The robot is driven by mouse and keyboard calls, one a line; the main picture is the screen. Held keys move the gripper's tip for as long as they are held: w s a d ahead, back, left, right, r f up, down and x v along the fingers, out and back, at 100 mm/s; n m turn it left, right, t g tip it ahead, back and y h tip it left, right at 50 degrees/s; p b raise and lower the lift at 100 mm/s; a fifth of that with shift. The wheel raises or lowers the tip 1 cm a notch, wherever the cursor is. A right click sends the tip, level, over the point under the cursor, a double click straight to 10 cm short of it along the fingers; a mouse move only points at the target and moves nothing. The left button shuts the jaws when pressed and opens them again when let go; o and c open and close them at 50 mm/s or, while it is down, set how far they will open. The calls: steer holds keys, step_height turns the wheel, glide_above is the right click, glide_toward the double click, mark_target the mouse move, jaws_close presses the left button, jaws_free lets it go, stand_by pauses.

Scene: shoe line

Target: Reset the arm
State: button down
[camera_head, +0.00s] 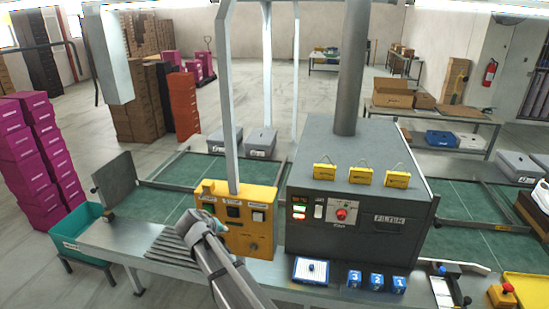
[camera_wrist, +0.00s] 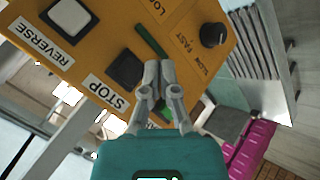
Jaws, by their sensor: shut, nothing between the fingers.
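My gripper (camera_wrist: 155,75) is shut and empty, its fingertips together in front of the yellow control box (camera_wrist: 110,50). In the wrist view the box shows a white button labelled REVERSE (camera_wrist: 68,16), a dark button labelled STOP (camera_wrist: 124,68), a green strip and a black speed knob (camera_wrist: 212,35). A green part behind the fingers is partly hidden. In the head view my arm reaches up from the bottom edge to the yellow control box (camera_head: 232,232), with my gripper (camera_head: 205,218) at its left side. I cannot tell whether the fingertips touch the box.
A grey machine (camera_head: 355,195) stands right of the box, with yellow tags on top. A blue-and-white pad (camera_head: 311,270) and blue numbered blocks (camera_head: 376,281) sit on the front ledge. A green bin (camera_head: 80,232) is at left. The green conveyor (camera_head: 180,170) runs behind.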

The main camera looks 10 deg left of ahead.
steer(key=s+d+f+m+g+b, duration=0.1)
steer(key=d+f+m+g+b, duration=0.3)
steer(key=d, duration=0.9)
steer(key=s+d+f+m+g+b, duration=0.15)
steer(key=d+f, duration=0.45)
steer(key=d, duration=0.8)
steer(key=s+d+f+m+g+y+b, duration=0.1)
steer(key=s+d+f+b, duration=0.2)
steer(key=s+d, duration=0.3)
steer(key=s+d+f+m+g+y+b, duration=0.1)
steer(key=s+d+f+m+g+b, duration=0.1)
steer(key=s+d, duration=0.4)
steer(key=d+f+b, duration=0.1)
steer(key=d+f, duration=0.1)
steer(key=d, duration=0.3)
steer(key=shift+s+d+f, duration=0.15)
steer(key=shift+f, duration=0.1)
steer(key=shift+m, duration=0.25)
